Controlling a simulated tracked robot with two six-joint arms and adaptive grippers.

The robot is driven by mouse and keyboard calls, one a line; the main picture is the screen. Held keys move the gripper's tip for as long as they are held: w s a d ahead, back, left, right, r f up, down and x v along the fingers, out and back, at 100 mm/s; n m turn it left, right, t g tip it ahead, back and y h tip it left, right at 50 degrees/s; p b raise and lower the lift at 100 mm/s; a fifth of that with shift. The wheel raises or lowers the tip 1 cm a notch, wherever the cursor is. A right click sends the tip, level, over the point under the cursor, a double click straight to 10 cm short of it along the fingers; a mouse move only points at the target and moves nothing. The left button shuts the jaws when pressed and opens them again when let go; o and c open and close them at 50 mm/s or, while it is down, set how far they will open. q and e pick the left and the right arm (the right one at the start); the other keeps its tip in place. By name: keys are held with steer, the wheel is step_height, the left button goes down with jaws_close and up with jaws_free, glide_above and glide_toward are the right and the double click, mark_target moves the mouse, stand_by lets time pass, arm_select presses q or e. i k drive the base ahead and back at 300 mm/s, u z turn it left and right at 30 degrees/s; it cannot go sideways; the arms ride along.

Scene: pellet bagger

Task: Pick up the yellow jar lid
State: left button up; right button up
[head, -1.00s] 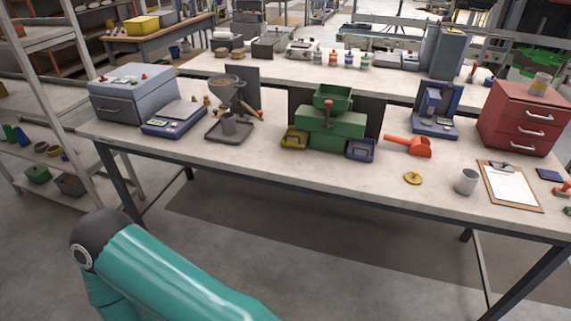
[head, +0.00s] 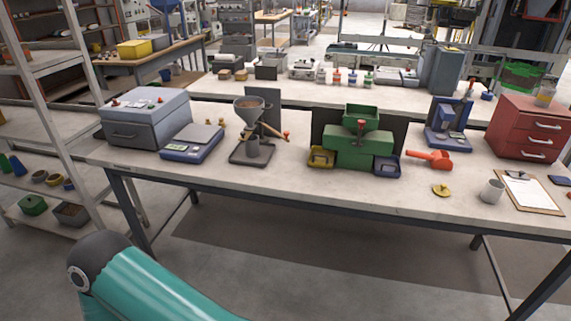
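The yellow jar lid (head: 441,190) is a small round disc with a knob on top. A teal and dark grey arm link of mine fills the lower left of the view, well below and left of the lid. Neither of my grippers is in view.
Shelving (head: 70,110) stands at left. Floor before the bench is clear.

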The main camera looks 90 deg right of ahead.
mark_target(441, 191)
steer(key=u, duration=0.15)
steer(key=i, duration=0.2)
steer(key=z, duration=2.6)
steer(key=i, duration=0.2)
steer(key=z, duration=1.85)
steer(key=k, duration=0.45)
steer(key=z, duration=0.4)
steer(key=i, duration=1.8)
steer(key=u, duration=0.4)
